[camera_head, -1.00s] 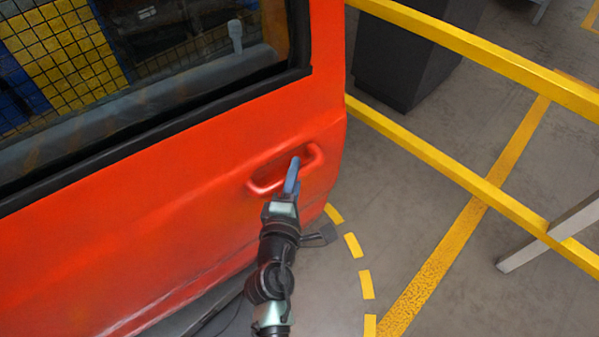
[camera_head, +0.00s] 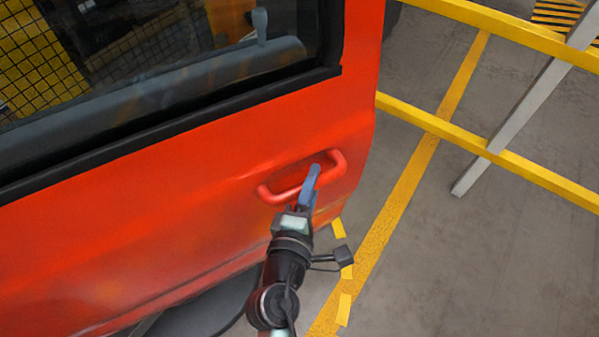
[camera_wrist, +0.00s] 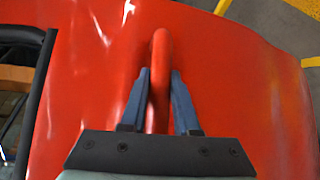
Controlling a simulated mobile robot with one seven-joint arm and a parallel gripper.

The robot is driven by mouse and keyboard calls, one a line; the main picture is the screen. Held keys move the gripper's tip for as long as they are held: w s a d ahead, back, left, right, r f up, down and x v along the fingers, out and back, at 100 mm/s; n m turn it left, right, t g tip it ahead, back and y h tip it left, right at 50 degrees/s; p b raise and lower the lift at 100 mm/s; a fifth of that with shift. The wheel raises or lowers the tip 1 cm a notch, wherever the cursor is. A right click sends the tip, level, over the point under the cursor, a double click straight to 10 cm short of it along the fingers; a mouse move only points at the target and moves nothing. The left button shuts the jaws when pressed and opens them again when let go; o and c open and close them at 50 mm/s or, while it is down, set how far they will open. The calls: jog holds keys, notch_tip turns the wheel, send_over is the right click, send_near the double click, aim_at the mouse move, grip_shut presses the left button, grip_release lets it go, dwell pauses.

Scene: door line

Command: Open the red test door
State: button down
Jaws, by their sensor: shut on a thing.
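The red test door (camera_head: 190,185) fills the left and middle of the head view, with a dark-framed window above. Its red pull handle (camera_head: 335,165) is a raised loop near the door's right edge. My gripper (camera_head: 313,175) reaches up to the handle from below. In the wrist view, the blue fingers of my gripper (camera_wrist: 160,85) lie one on each side of the handle bar (camera_wrist: 160,55), shut on it. The inner face of the door is hidden. A dark gap shows under the door's lower edge in the head view.
A yellow rail (camera_head: 520,168) and a grey slanted post (camera_head: 525,110) stand to the right of the door. A solid yellow floor line (camera_head: 405,195) and yellow dashes (camera_head: 343,310) run beside the door. The grey floor between door and rail is clear.

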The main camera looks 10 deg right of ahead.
jog(key=shift+s+r, duration=0.1)
jog(key=shift+w, duration=0.2)
jog(key=c, duration=0.7)
grip_release()
jog(key=shift+o, duration=0.2)
jog(key=shift+s, duration=0.1)
jog(key=b+v, duration=0.2)
jog(key=v, duration=1)
jog(key=shift+s, duration=0.4)
jog(key=shift+a, duration=0.1)
